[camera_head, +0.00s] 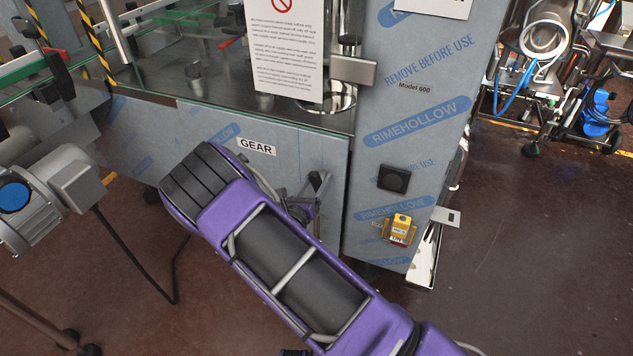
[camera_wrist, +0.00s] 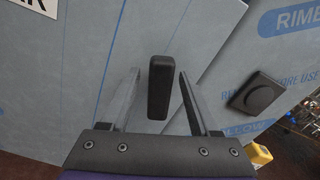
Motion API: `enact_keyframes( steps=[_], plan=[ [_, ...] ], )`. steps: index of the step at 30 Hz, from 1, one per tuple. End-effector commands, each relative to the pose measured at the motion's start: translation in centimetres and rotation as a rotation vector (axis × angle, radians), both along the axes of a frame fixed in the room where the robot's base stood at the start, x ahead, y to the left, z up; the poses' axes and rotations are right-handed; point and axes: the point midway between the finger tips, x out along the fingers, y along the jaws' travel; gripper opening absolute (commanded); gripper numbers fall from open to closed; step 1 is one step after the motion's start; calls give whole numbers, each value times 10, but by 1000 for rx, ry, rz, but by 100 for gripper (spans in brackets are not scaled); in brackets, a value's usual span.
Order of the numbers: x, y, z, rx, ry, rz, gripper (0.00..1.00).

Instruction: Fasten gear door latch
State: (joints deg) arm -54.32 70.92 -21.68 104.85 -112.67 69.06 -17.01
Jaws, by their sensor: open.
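The gear door (camera_head: 210,125) is a grey film-wrapped panel low on the machine, marked with a white GEAR label (camera_head: 257,147). It also shows in the wrist view (camera_wrist: 70,75). The latch (camera_wrist: 160,87) is a black upright bar handle on the door in the wrist view. My gripper (camera_head: 303,193) is at the right part of the door in the head view. In the wrist view my gripper (camera_wrist: 159,76) is open, with one finger on each side of the latch and gaps between.
Right of the door stands a film-wrapped column (camera_head: 405,130) with a black square knob (camera_head: 393,178) and a yellow box (camera_head: 400,229). A grey motor (camera_head: 45,195) with a cable is at left. The floor at right is open.

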Motion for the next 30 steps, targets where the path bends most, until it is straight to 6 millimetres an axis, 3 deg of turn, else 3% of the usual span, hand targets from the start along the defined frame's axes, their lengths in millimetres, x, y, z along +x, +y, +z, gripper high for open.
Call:
enact_keyframes(
  steps=[6, 7, 17, 24, 30],
  plan=[
    [0, 0, 0, -1, 0, 0, 62],
    [0, 0, 0, -1, 0, 0, 59],
    [0, 0, 0, -1, 0, 0, 0],
    [0, 0, -1, 13, -4, 0, 0],
    [0, -2, -2, 166, -59, -1, 0]
  ],
)
